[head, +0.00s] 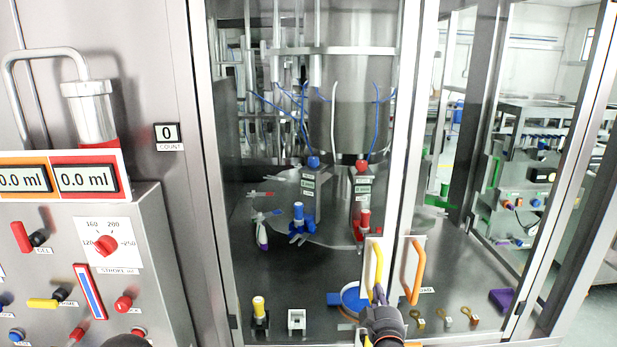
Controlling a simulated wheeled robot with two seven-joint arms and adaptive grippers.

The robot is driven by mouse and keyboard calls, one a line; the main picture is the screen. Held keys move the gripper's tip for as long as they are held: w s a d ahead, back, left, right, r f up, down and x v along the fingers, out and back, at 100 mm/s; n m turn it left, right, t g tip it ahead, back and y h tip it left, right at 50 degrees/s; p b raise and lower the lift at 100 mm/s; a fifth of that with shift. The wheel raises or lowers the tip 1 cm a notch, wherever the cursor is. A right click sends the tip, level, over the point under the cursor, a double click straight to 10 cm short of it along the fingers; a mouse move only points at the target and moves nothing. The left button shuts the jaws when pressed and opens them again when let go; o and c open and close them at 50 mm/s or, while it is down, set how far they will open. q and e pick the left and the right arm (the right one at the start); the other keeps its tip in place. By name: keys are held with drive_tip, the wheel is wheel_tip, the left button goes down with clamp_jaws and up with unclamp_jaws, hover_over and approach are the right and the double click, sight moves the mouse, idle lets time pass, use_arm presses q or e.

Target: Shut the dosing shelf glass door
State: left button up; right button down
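The dosing shelf glass front has metal-framed panels. A yellow handle (375,267) sits on the frame at the right of the left glass panel (290,200). An orange handle (417,272) sits just to its right, by the right glass panel (480,190). A narrow gap shows between the two frames, and I cannot tell how far either panel stands open. My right gripper (379,294) is at the lower end of the yellow handle, seen from behind. Its fingers are small and partly hidden, so grip and contact are unclear. My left gripper's fingers are not visible.
A control box (120,270) with knobs, switches and ml displays stands at the left. Behind the glass are a blue valve (298,218), a red valve (363,222), a blue round item (356,298) and a purple tray (502,299). A dark rounded shape shows at the bottom left edge.

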drive_tip(key=shift+w, duration=0.4)
idle(0.6)
drive_tip(key=s, duration=0.5)
drive_tip(key=shift+a, duration=0.1)
idle(0.6)
drive_tip(key=s+a+f+m+g+y, duration=0.1)
drive_tip(key=s+f+g, duration=0.2)
drive_tip(key=f, duration=0.7)
drive_tip(key=s+a+f+m+g+y, duration=0.1)
drive_tip(key=s+f+g, duration=0.2)
drive_tip(key=f, duration=0.6)
drive_tip(key=s+a+f+m+g+y, duration=0.1)
drive_tip(key=s+a+f+g, duration=0.15)
drive_tip(key=f, duration=0.75)
drive_tip(key=s+a+f+m+g+y, duration=0.1)
drive_tip(key=s+f+m+g, duration=0.1)
drive_tip(key=s+f+g, duration=0.2)
drive_tip(key=s+a+f+m+g+y, duration=0.1)
drive_tip(key=s+f+g, duration=0.4)
drive_tip(key=s+f, duration=0.5)
drive_tip(key=s+a+m, duration=0.1)
drive_tip(key=s, duration=0.7)
drive_tip(key=shift+f+m, duration=0.15)
drive_tip(key=shift+m, duration=0.15)
